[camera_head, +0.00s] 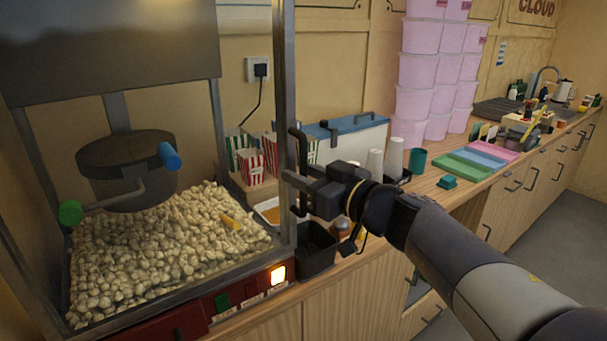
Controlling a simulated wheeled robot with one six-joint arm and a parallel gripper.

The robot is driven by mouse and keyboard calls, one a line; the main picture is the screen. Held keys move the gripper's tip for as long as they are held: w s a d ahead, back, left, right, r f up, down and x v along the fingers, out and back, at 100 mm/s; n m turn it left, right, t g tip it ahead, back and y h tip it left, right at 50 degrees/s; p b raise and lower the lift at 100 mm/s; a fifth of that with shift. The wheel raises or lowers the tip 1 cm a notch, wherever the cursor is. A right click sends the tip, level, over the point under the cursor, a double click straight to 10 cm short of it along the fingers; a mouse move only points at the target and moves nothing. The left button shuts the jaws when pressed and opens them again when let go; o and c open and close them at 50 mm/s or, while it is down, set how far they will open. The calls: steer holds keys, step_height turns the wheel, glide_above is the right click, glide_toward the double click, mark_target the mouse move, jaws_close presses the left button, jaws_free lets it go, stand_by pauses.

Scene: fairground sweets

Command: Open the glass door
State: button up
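The popcorn machine (285,110) fills the left side, with a metal frame and clear panes. The glass of its door is hard to make out, and I cannot tell whether the door is shut or ajar. A black upright handle (300,148) stands by the right front post. My gripper (295,188) reaches in from the right and is at the handle's lower part. The fingers overlap the handle in the picture. I cannot tell whether they close on it or are only beside it.
Popcorn (160,255) lies under a dark kettle (127,170) inside the machine. A black bin (316,250) stands right below my gripper. Striped boxes (250,165), white cups (393,155) and a blue-lidded case (345,130) stand behind. Pink tubs (420,70) are stacked farther back.

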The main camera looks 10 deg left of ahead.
steer(key=shift+c, duration=0.4)
jaws_close()
